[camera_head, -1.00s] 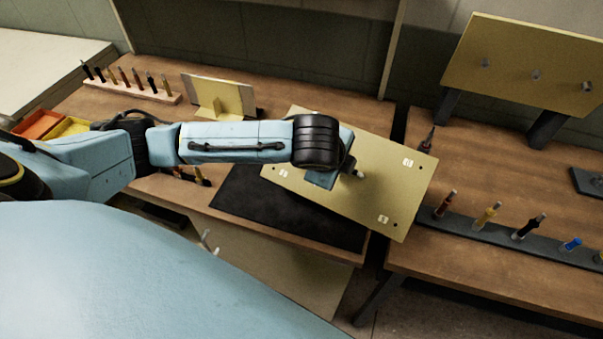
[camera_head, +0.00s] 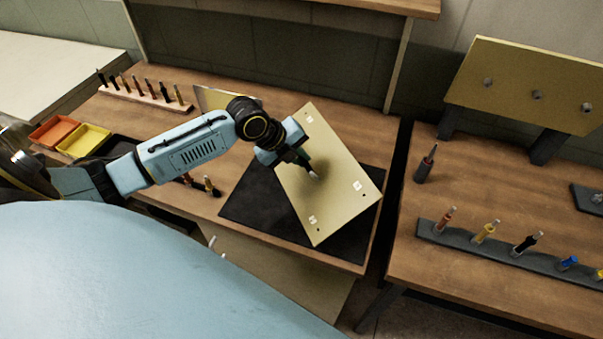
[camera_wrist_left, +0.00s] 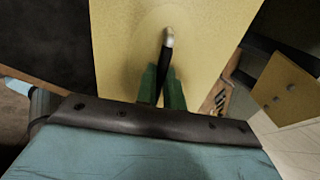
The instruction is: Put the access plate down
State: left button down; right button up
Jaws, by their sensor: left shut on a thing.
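The access plate (camera_head: 335,190) is a flat yellow-tan panel with small white marks near its corners. In the head view it is tilted above the black mat (camera_head: 245,205) on the left bench. My left gripper (camera_head: 312,174) is shut on a dark handle with a pale tip on the plate's face. In the left wrist view the green fingers (camera_wrist_left: 162,88) close on this handle, and the plate (camera_wrist_left: 125,50) fills the middle behind them. Whether the plate's lower edge touches the mat cannot be told. My right gripper is not in view.
A wooden rack of tools (camera_head: 145,95), an orange bin (camera_head: 56,130) and a yellow bin (camera_head: 84,140) stand on the left bench. Across a gap, the right bench holds a yellow panel on dark supports (camera_head: 525,92), a tool strip (camera_head: 500,242) and a standing tool (camera_head: 426,165).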

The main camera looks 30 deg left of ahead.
aim_at(302, 172)
pick_arm(q)
jog(key=shift+f, duration=2.5)
jog(key=shift+f, duration=0.1)
jog(key=c, duration=1.5)
grip_release()
jog(key=v, duration=1.2)
